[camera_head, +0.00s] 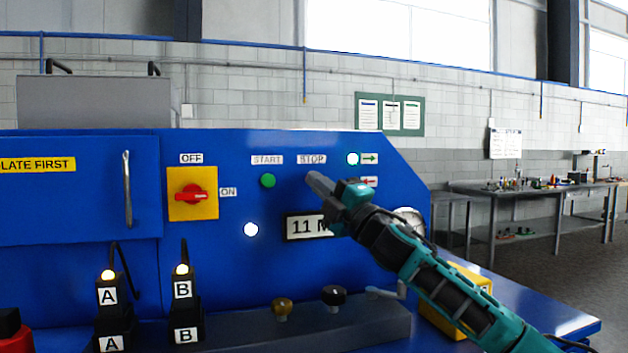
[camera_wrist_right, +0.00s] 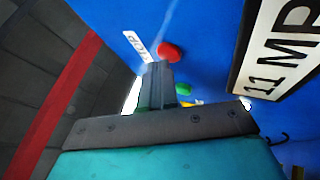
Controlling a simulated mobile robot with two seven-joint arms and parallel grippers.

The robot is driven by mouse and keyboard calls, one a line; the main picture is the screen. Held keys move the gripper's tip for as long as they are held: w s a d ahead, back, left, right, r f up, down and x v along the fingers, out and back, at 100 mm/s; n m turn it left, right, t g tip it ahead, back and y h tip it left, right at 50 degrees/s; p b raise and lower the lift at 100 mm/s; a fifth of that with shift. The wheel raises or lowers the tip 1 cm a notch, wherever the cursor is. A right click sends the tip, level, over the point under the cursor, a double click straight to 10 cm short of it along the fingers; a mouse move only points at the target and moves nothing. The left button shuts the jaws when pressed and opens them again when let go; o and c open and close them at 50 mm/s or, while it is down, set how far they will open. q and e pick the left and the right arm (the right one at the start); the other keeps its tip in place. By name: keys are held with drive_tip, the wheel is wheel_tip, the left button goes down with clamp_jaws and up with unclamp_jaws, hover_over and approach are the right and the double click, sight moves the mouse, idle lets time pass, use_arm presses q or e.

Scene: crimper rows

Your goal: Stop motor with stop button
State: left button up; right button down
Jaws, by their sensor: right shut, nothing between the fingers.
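The blue control panel (camera_head: 220,240) carries a STOP label (camera_head: 311,159); the button under it is hidden behind my right gripper (camera_head: 317,182) in the head view. In the right wrist view the red stop button (camera_wrist_right: 169,52) shows just beyond the fingertips (camera_wrist_right: 158,68), beside its STOP label (camera_wrist_right: 135,45). My right gripper is shut and empty, its tips close to the button; I cannot tell whether they touch. The green start button (camera_head: 268,181) sits left of the gripper. My left gripper is not in view.
A yellow switch plate with a red rotary knob (camera_head: 193,194) is on the left of the panel. Black plugs marked A (camera_head: 108,296) and B (camera_head: 183,290) stand in front. A workbench (camera_head: 535,192) is far right.

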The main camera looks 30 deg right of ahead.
drive_tip(key=shift+s, duration=0.1)
drive_tip(key=shift+s+a, duration=0.25)
drive_tip(key=shift+s, duration=0.5)
drive_tip(key=shift+s+f, duration=0.1)
drive_tip(key=s+b, duration=0.1)
drive_tip(key=s, duration=0.1)
drive_tip(key=s+a+b, duration=0.1)
drive_tip(key=s, duration=0.1)
drive_tip(key=shift+s, duration=0.35)
idle(0.6)
